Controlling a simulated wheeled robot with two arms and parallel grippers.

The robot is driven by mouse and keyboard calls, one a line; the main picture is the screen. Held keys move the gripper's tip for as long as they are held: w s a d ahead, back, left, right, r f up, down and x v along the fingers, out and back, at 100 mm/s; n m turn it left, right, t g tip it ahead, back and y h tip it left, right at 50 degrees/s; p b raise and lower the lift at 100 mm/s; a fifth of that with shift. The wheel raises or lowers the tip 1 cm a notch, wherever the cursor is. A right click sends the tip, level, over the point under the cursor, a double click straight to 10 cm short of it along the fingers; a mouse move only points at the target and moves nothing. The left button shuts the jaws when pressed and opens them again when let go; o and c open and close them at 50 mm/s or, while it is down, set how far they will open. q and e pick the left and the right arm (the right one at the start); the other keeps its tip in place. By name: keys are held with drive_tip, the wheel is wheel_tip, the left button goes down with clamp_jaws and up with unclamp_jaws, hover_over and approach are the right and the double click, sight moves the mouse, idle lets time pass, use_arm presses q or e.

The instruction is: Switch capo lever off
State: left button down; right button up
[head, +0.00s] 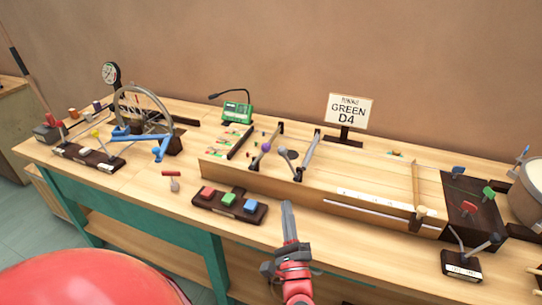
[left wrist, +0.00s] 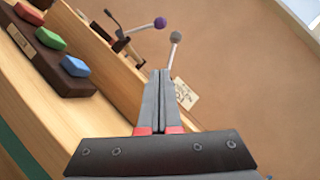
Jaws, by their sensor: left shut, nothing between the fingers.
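I cannot read a label that tells which lever is the capo lever. On the raised wooden box stand a lever with a purple ball (head: 266,147) and a lever with a grey ball (head: 292,154). In the left wrist view the purple ball (left wrist: 160,23) and the grey ball (left wrist: 176,37) show beyond my fingertips. Another lever with a dark ball (head: 494,238) stands on a small black base at the right. My left gripper (head: 287,205) is shut and empty, in front of the box and apart from both ball levers.
A dark block with red, green and blue buttons (head: 229,200) lies left of my gripper. A sign reading GREEN D4 (head: 348,112) stands behind the box. A spoked wheel (head: 143,92) stands at the left. Bare tabletop (head: 180,207) lies left of the button block.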

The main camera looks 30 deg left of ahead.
use_arm(q)
drive_tip(key=w+a+r+p, duration=0.3)
drive_tip(key=w+a+r, duration=0.3)
drive_tip(key=a, duration=0.2)
drive_tip(key=shift+w+a+r, duration=0.3)
drive_tip(key=shift+w, duration=0.1)
idle(0.5)
